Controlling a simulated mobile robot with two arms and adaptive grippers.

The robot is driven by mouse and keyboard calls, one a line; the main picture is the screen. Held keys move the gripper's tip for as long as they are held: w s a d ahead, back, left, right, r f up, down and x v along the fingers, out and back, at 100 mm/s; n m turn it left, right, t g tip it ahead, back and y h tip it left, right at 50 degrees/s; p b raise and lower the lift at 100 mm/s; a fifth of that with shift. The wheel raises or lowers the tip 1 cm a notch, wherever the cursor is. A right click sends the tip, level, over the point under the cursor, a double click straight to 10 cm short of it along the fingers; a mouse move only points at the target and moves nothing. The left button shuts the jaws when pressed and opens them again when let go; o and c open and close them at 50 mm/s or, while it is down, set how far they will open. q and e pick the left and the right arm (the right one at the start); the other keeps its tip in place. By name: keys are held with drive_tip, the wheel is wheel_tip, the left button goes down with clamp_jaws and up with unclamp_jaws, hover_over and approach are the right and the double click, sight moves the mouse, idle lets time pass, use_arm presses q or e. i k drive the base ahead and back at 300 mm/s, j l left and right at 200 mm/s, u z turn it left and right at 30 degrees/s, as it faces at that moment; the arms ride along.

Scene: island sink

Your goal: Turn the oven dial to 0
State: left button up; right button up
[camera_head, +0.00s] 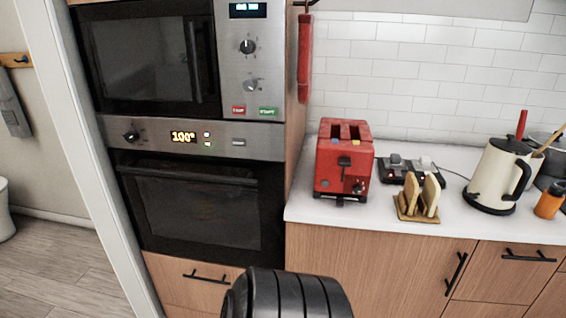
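The oven (200,200) is built into a tall cabinet at left, with its dark glass door shut. Its dial (131,137) is a small black knob at the left end of the steel control strip. The lit oven display (184,137) appears to read 100°. The dial's own markings are too small to read. Neither gripper's fingers show. A dark ribbed rounded part of mine rises at the bottom centre, in front of the lower cabinet and apart from the dial in the picture.
A microwave (150,60) with two knobs sits above the oven. To the right, a white counter (310,208) holds a red toaster (343,160), a toast rack (417,197) and a cream kettle (500,175). Wooden floor (60,270) shows at lower left.

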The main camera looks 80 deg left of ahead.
sight(132, 136)
drive_tip(key=u, duration=2.1)
drive_tip(key=k+j+u, duration=0.2)
drive_tip(key=u, duration=0.25)
drive_tip(key=k+j+u, duration=0.3)
drive_tip(key=u, duration=0.15)
